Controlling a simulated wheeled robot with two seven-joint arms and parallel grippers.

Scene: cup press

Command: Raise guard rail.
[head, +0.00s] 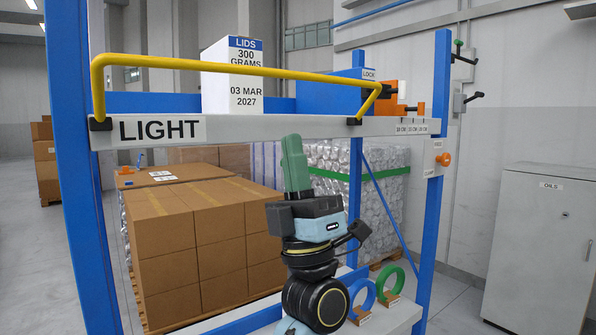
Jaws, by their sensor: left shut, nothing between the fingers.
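The yellow guard rail (230,70) stands up above the shelf's front beam (270,127), which carries a LIGHT label. Its two ends sit in black mounts on the beam, and its right corner meets or overlaps a black part by the LOCK sign (369,74). I cannot tell whether it is latched. My left gripper (292,142) points up with its green fingers shut and empty. It appears in front of the beam and below the rail, apart from the rail. My right gripper is out of view.
A white LIDS box (232,85) stands on the shelf behind the rail. Blue posts (438,140) flank the shelf. Stacked cartons (190,235) and a wrapped pallet lie behind. Blue and green rings (391,281) sit low right. A grey cabinet (540,245) stands at right.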

